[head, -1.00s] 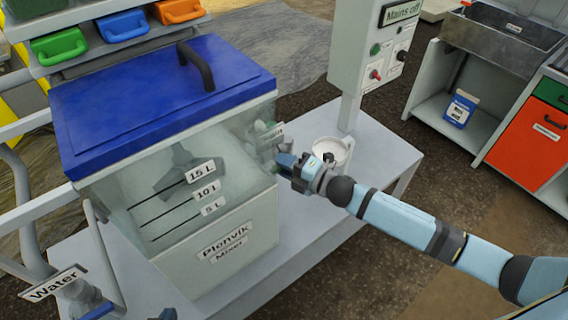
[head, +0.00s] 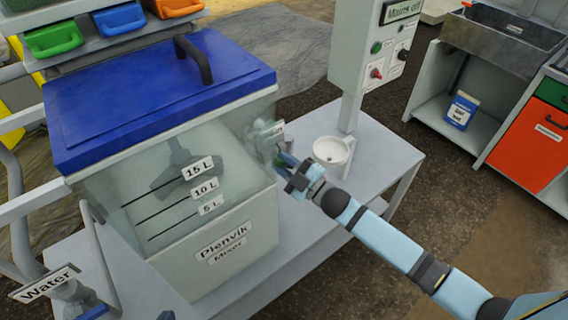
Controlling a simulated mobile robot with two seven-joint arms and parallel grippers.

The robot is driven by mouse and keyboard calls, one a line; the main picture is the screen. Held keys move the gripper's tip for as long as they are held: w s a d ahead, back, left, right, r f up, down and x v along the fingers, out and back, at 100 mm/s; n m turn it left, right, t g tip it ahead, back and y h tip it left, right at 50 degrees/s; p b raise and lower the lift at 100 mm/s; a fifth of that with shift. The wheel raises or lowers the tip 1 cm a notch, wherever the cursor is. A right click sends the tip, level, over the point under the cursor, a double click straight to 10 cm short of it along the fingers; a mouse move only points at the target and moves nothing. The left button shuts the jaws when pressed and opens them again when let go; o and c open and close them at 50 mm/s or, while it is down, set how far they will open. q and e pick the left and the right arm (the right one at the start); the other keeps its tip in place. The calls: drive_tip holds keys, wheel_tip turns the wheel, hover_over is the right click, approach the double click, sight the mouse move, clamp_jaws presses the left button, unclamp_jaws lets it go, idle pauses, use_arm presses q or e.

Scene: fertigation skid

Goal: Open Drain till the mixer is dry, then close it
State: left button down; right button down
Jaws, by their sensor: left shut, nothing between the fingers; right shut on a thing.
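The Plenvik mixer (head: 225,262) is a clear, cloudy tank with a blue lid (head: 130,105) and marks for 5, 10 and 15 L. I cannot make out a liquid level. The drain fitting (head: 262,137) is on its right side, with a small tag whose text is unreadable. My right gripper (head: 283,163) is shut there on what looks like the drain's handle, which its fingers mostly hide. I cannot tell how far the valve is turned.
A white cup-like funnel (head: 333,152) stands on the grey bench (head: 385,150) right of the drain. A control post (head: 372,55) reads "Mains off". The water pipe with its sign (head: 45,283) is at lower left. Coloured bins (head: 118,20) sit behind the mixer.

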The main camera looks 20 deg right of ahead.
drive_tip(key=m+t+h, duration=0.1)
drive_tip(key=m, duration=0.2)
drive_tip(key=m+t+h, duration=0.1)
drive_tip(key=m, duration=0.2)
drive_tip(key=shift+m+t+h+p, duration=0.3)
drive_tip(key=shift+m+t+h, duration=0.25)
drive_tip(key=shift+m, duration=0.9)
drive_tip(key=shift+m+t+h+p, duration=0.3)
drive_tip(key=shift+m+t+h, duration=0.2)
drive_tip(key=shift+m, duration=0.95)
drive_tip(key=shift+h, duration=0.25)
drive_tip(key=c, duration=1)
unclamp_jaws()
drive_tip(key=shift+c, duration=0.2)
drive_tip(key=shift+s, duration=0.1)
drive_tip(key=v, duration=1.3)
drive_tip(key=shift+s+f+b, duration=0.25)
drive_tip(key=shift+b, duration=0.15)
drive_tip(key=shift+d, duration=0.15)
